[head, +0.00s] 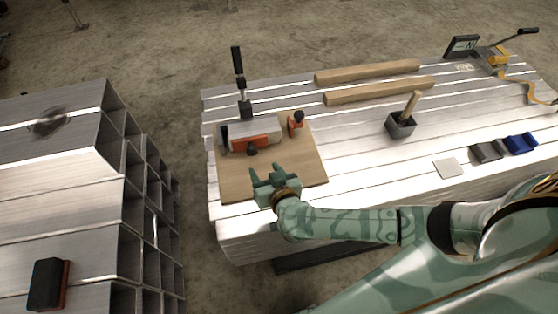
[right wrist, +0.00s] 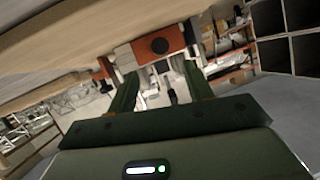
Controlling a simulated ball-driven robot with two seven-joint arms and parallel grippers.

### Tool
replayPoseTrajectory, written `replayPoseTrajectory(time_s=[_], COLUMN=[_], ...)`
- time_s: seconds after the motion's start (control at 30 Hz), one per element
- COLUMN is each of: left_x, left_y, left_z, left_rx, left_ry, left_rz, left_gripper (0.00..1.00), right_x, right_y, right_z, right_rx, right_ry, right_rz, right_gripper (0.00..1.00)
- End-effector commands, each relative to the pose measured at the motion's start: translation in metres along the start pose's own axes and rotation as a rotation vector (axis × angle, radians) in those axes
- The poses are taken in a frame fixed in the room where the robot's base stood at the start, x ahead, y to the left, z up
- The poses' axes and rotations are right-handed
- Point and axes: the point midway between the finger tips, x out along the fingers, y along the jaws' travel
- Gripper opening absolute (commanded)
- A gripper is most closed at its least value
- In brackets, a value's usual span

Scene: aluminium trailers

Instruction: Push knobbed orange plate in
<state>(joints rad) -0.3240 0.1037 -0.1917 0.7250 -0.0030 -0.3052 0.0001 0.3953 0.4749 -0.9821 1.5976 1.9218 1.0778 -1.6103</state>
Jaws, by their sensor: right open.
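The knobbed orange plate (head: 241,144) is on the front of a grey metal block (head: 262,127) on a wooden board (head: 312,163). Its black knob faces my right gripper (head: 272,178), which is just in front of it, low over the board. In the right wrist view, the orange plate (right wrist: 177,35) with its round black knob is just beyond my open right gripper (right wrist: 161,88). The fingers appear empty and apart from the plate. A second orange piece (head: 292,126) with a black knob stands at the block's right end. My left gripper is not in view.
A black upright handle (head: 239,75) rises behind the block. Two wooden bars (head: 370,72) and a dark holder (head: 400,126) with a wooden handle lie to the right. A gridded metal trailer (head: 75,190) stands at left, across a gap.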

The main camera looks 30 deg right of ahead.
Motion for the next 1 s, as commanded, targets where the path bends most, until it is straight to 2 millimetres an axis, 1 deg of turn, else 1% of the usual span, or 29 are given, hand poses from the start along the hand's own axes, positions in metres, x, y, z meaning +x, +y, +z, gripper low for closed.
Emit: replayPoseTrajectory(time_s=[0.03, 0.1, 0.2, 0.3, 0.43, 1.0], left_x=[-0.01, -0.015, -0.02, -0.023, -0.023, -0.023], left_y=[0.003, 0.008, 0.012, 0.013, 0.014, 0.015], left_z=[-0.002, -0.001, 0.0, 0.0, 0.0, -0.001], left_rx=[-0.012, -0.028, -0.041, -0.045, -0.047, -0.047], left_ry=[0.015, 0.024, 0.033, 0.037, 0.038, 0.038], left_rz=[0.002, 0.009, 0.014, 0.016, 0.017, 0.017], left_gripper=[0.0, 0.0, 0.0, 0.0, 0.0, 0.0], right_x=[-0.016, -0.031, -0.047, -0.057, -0.062, -0.061], right_y=[-0.001, -0.001, -0.001, 0.0, 0.0, 0.0], right_z=[-0.008, -0.006, -0.004, -0.002, 0.0, 0.001], right_rx=[0.001, 0.001, 0.001, 0.0, 0.0, 0.0], right_ry=[0.005, 0.004, 0.002, 0.001, 0.0, -0.001], right_rz=[-0.001, -0.002, -0.001, 0.0, 0.0, 0.0], right_gripper=[0.51, 0.51, 0.51, 0.51, 0.51, 0.51])
